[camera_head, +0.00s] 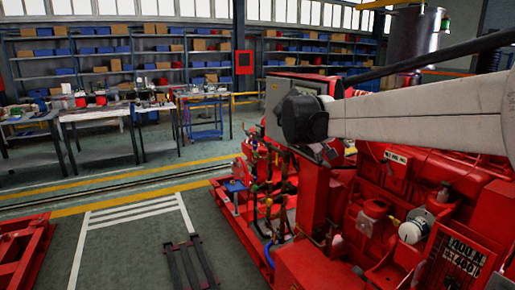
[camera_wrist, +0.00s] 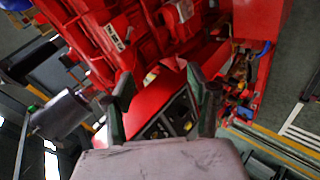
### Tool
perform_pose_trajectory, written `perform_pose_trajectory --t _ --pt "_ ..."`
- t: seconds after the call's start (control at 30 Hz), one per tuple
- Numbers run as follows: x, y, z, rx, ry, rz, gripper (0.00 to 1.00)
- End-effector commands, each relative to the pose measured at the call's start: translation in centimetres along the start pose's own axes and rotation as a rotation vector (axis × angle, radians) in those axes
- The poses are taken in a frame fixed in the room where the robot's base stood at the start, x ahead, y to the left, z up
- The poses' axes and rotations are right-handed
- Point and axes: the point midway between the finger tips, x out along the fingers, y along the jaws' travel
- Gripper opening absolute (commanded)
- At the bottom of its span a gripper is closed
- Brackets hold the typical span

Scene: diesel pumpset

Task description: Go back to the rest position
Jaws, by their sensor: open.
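The red diesel pumpset (camera_head: 318,192) fills the right half of the head view. My pale arm reaches in from the right edge above it and ends in a dark joint. I cannot make out my gripper in the head view. In the wrist view my gripper (camera_wrist: 161,82) has its two dark fingers spread apart, with nothing held between them. Behind the fingers the red pumpset (camera_wrist: 90,40) shows tilted, with pipes, a dark-framed part and a white label plate.
Work tables (camera_head: 100,112) with tools stand at the back left. Shelves (camera_head: 130,52) with blue and brown boxes line the far wall. A red frame (camera_head: 22,248) lies at the lower left. The grey floor (camera_head: 125,245) between it and the pumpset holds a dark low rack (camera_head: 190,265).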

Motion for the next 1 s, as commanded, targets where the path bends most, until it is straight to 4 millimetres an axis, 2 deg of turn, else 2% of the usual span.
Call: perform_pose_trajectory --t 0.03,0.1,0.47,0.77,1.0 --pt "-0.6 0.1 1.8 0.016 0.003 -0.028 0.54" --pt "-1.3 -0.1 4.0 0.039 0.010 -0.068 0.54" --pt "-4.8 -3.0 14.9 0.171 0.053 -0.268 0.54" --pt "-7.4 -7.3 23.5 0.297 0.095 -0.423 0.54" --pt "-8.8 -11.8 29.8 0.409 0.132 -0.538 0.54"
